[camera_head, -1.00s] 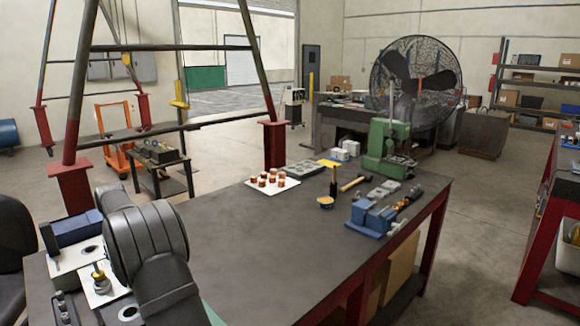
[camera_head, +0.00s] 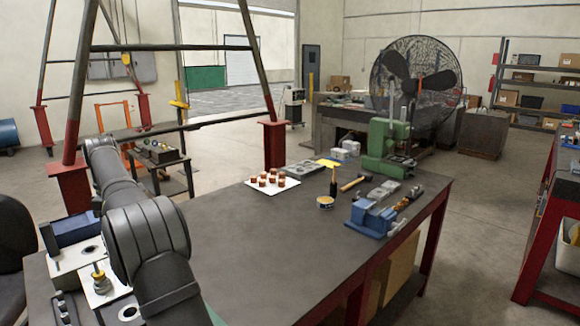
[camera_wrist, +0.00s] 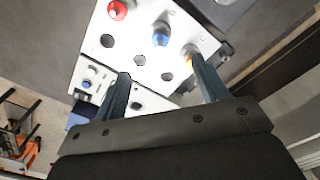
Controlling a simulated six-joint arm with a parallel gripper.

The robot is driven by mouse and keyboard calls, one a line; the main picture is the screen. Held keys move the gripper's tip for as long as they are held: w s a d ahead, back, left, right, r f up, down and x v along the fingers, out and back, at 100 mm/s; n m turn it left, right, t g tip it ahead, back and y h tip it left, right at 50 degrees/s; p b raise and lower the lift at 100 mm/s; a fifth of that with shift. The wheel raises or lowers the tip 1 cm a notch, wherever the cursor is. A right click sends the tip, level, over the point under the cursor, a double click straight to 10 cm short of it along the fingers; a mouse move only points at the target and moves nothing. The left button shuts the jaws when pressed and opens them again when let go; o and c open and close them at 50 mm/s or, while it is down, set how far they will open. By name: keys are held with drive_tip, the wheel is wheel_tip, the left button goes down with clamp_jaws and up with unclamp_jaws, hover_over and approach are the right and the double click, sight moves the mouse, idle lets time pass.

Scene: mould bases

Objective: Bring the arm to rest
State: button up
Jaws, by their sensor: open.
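My arm (camera_head: 145,240) stands at the left front of the dark bench (camera_head: 270,240) in the head view, with a link raised towards the upper left. My gripper does not show clearly there. In the wrist view my gripper (camera_wrist: 160,68) has its two fingers spread wide, with nothing held between them. Beyond the fingers is a white mould plate (camera_wrist: 130,45) with dark holes. A red-topped peg (camera_wrist: 117,10), a blue peg (camera_wrist: 161,35) and a yellow-marked peg (camera_wrist: 190,52) stand on it. The right finger partly covers the yellow-marked peg.
A blue block (camera_head: 72,228) and a white plate with a brass-coloured piece (camera_head: 99,280) are beside my arm. A white sheet with several copper-coloured pieces (camera_head: 272,181), a blue vise (camera_head: 372,217) and a green press (camera_head: 388,145) stand farther off. The bench middle is clear.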

wheel_tip(320, 180, up, 5)
wheel_tip(320, 180, down, 17)
drive_tip(key=shift+f, duration=0.15)
wheel_tip(320, 180, up, 12)
drive_tip(key=shift+s+d+f, duration=0.15)
drive_tip(key=shift+s+d, duration=0.15)
drive_tip(key=shift+s, duration=0.55)
drive_tip(key=shift+s+d+f, duration=0.15)
drive_tip(key=shift+s+d, duration=0.15)
drive_tip(key=shift+s, duration=0.6)
drive_tip(key=shift+s+d+f, duration=0.15)
drive_tip(key=shift+s+d, duration=0.15)
drive_tip(key=shift+s, duration=0.55)
drive_tip(key=shift+w, duration=0.1)
drive_tip(key=shift+w+a+r, duration=0.1)
drive_tip(key=shift+w+a, duration=0.2)
drive_tip(key=shift+w, duration=0.55)
drive_tip(key=shift+w+a+r, duration=0.15)
drive_tip(key=shift+w+a, duration=0.15)
drive_tip(key=shift+w, duration=0.5)
drive_tip(key=shift+w+a+r, duration=0.1)
drive_tip(key=shift+w+a, duration=0.2)
drive_tip(key=shift+w, duration=0.55)
wheel_tip(320, 180, down, 9)
drive_tip(key=shift+r, duration=0.1)
